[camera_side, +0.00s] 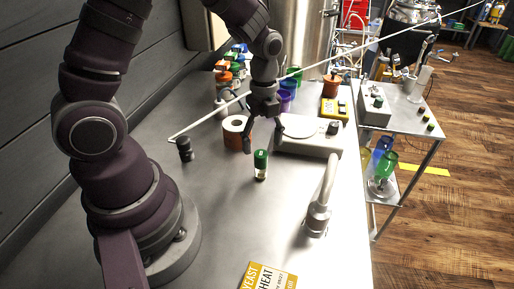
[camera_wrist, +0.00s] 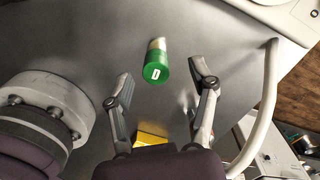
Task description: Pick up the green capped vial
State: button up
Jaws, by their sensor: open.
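The green capped vial (camera_side: 260,163) stands upright on the grey metal bench in the side view. Its cap is green with a white mark and its body is pale. My gripper (camera_side: 263,143) points down just above and behind the vial, with its fingers spread. In the wrist view, the vial (camera_wrist: 156,62) shows ahead of the open fingers (camera_wrist: 161,90), roughly centred between them. Nothing is between the fingertips, and the fingers do not appear to touch the vial.
A black-capped item (camera_side: 185,150) is to the left. A curved tap (camera_side: 319,212) rises to the right.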

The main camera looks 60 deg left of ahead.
aim_at(261, 166)
jog(key=f, duration=0.6)
jog(key=shift+s+d+f, duration=0.1)
jog(key=shift+s+d, duration=0.15)
jog(key=shift+s, duration=0.1)
grip_shut()
